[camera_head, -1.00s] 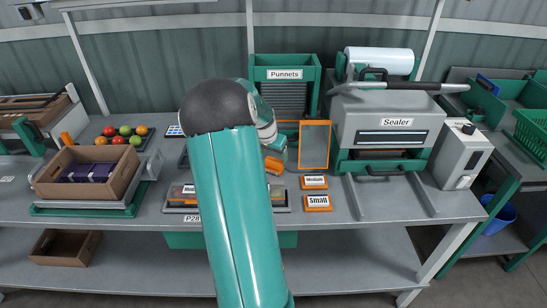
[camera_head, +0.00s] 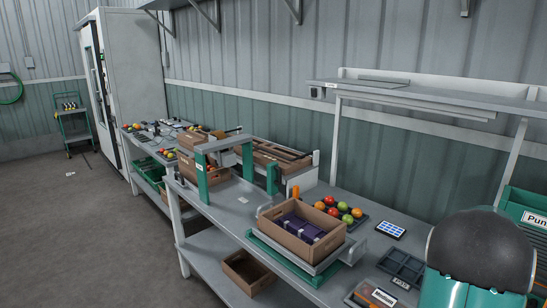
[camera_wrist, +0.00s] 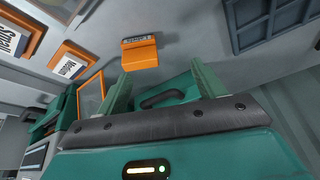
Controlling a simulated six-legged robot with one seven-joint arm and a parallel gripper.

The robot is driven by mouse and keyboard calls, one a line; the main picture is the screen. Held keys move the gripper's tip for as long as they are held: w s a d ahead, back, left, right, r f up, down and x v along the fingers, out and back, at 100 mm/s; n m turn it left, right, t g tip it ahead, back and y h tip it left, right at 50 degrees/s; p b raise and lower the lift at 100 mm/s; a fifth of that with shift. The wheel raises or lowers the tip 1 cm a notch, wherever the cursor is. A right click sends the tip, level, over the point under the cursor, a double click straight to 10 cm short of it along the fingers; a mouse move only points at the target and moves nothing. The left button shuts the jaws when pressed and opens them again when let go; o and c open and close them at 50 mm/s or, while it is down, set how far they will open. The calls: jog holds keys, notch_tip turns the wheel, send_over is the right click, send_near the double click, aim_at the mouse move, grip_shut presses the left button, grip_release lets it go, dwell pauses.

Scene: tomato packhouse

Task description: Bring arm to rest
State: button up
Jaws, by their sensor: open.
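My gripper (camera_wrist: 158,76) shows in the wrist view, with its two green fingers spread apart and nothing between them. An orange block with a label (camera_wrist: 140,52) lies on the grey table just past the fingertips, apart from them. In the head view, only a teal link of my arm with a dark rounded joint shows at the lower right corner. The gripper is out of that view. How far the arm is folded cannot be told.
Two orange-framed label cards, Small (camera_wrist: 12,40) and Medium (camera_wrist: 72,62), and a dark compartment tray (camera_wrist: 262,20) are near the gripper. In the head view, a cardboard crate (camera_head: 268,222), several tomatoes (camera_head: 345,217) and a grey workbench (camera_head: 228,206) stand left of my arm.

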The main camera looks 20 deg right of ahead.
jog(key=w+a+r+n+t+y, duration=0.1)
jog(key=w+a+r+n, duration=0.2)
jog(key=a, duration=0.6)
jog(key=w+a+r+n+t, duration=0.1)
jog(key=w+a+r+n, duration=0.15)
jog(key=a+r, duration=0.55)
jog(key=w+a+r+n+t+y, duration=0.1)
jog(key=w+a+r+n, duration=0.15)
jog(key=a, duration=0.85)
jog(key=s+a+r+n+t+y, duration=0.1)
jog(key=s+a+n, duration=0.3)
jog(key=a, duration=0.8)
jog(key=s+a+r+n+t+y, duration=0.1)
jog(key=s+a+n, duration=0.4)
jog(key=a, duration=0.8)
jog(key=s, duration=0.3)
jog(key=shift+a+r, duration=0.15)
jog(key=shift+a, duration=0.15)
jog(key=c, duration=0.7)
jog(key=shift+d, duration=0.15)
